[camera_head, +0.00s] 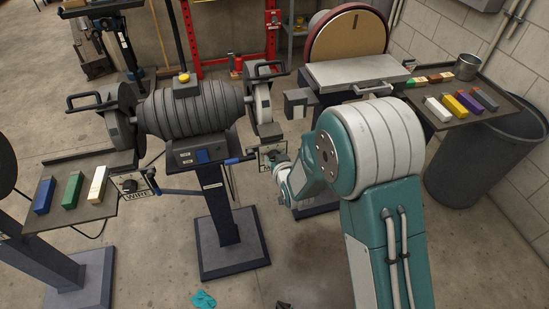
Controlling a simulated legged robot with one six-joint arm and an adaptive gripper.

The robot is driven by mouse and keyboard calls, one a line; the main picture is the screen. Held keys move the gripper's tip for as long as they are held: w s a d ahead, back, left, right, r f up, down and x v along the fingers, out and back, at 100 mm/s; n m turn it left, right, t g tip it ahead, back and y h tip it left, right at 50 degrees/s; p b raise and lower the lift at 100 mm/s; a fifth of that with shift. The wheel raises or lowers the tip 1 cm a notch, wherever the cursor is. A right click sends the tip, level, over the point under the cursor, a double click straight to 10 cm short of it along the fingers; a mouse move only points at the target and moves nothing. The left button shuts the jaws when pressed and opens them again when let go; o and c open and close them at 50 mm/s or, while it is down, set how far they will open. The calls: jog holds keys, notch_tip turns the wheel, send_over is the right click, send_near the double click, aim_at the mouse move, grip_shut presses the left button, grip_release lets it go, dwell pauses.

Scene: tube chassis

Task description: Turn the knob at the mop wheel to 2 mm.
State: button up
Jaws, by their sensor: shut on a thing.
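A bench grinder (190,108) with a yellow button on top stands on a pedestal and carries a wheel at each end. The right wheel (262,100) has a small plate (270,147) below it. My gripper (278,163) is at this plate, shut on the knob there; the fingers and wrist hide the knob, and its setting cannot be read. I cannot tell from the picture which wheel is the mop wheel.
A left tray (92,212) holds blue, green and cream bars. A right tray (437,117) holds several coloured bars and a metal cup (467,66). A disc sander (345,68) stands behind my arm, a dark bin (480,165) at right. A teal rag (204,299) lies on the floor.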

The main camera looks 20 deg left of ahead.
jog(key=shift+f, duration=0.1)
jog(key=o, duration=1.1)
jog(key=shift+o, duration=0.2)
jog(key=v, duration=1.1)
jog(key=shift+s+d, duration=0.2)
jog(key=shift+s, duration=0.05)
jog(key=shift+r, duration=0.25)
